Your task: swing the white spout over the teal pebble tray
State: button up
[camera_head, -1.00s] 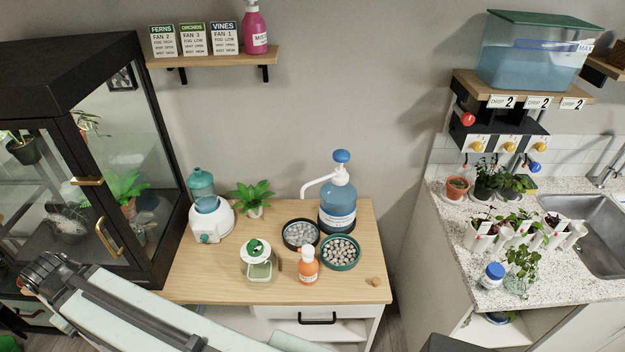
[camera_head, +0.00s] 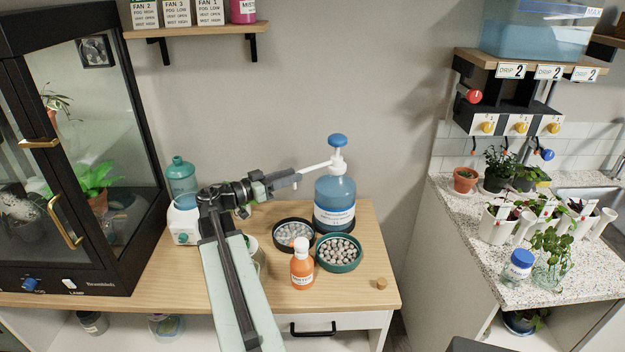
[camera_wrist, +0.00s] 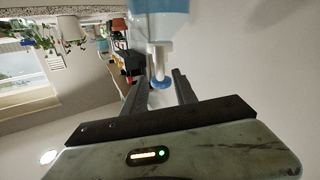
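The blue pump bottle (camera_head: 335,203) stands upright at the back right of the wooden cabinet top, with a blue knob (camera_head: 337,140). Its white spout (camera_head: 316,166) points left, toward my gripper. The teal pebble tray (camera_head: 339,262) lies in front of the bottle, full of pale pebbles. My gripper (camera_head: 296,178) is at the spout's tip. In the wrist view my gripper (camera_wrist: 160,80) is open, with the knob (camera_wrist: 161,85) and the white pump head (camera_wrist: 153,60) showing between its fingers. I cannot tell whether a finger touches the spout.
A dark tray of grey pebbles (camera_head: 293,233) sits left of the teal tray, below my gripper. An orange bottle (camera_head: 302,265) stands in front of it. A cork (camera_head: 381,283) lies at the right. A white-and-teal device (camera_head: 183,220) and a glass cabinet (camera_head: 95,160) stand left.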

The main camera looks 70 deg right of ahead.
aim_at(311, 169)
jog(key=x, duration=0.7)
jog(key=shift+s+d, duration=0.2)
jog(key=shift+d, duration=0.1)
grip_shut()
jog(key=shift+w+d, duration=0.1)
jog(key=shift+w, duration=0.05)
dwell(0.9)
